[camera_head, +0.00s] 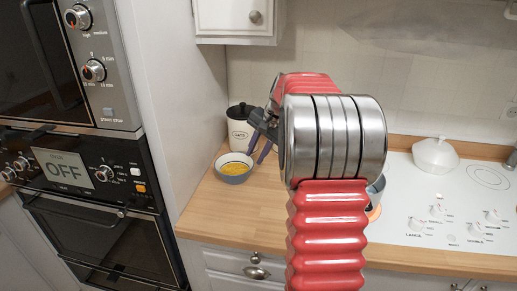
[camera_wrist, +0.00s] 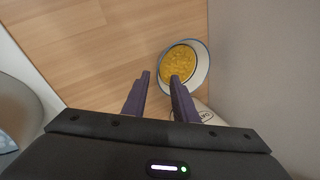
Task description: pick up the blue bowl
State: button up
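The blue bowl (camera_head: 233,180) stands upright on the wooden counter, grey-blue outside, with yellow food in it. In the wrist view the bowl (camera_wrist: 204,66) shows a white inside and a thin blue rim. My gripper (camera_head: 259,151) is just right of the bowl in the head view, partly hidden behind my arm. In the wrist view my gripper (camera_wrist: 160,77) is open, with a gap between its two dark purple fingers and nothing held. The right finger overlaps the bowl's near edge; the left finger is over bare counter. I cannot tell whether the finger touches the bowl.
A white canister (camera_head: 240,130) with a dark lid stands behind the bowl. The tall oven cabinet's side panel (camera_head: 178,90) rises to the left. A white hob (camera_head: 450,205) with a white lidded pot (camera_head: 435,155) lies right. The counter (camera_head: 225,215) in front of the bowl is clear.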

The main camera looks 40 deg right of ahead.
aim_at(247, 172)
jog(key=x, duration=1)
jog(key=shift+a+f, duration=0.1)
jog(key=shift+f, duration=0.2)
grip_shut()
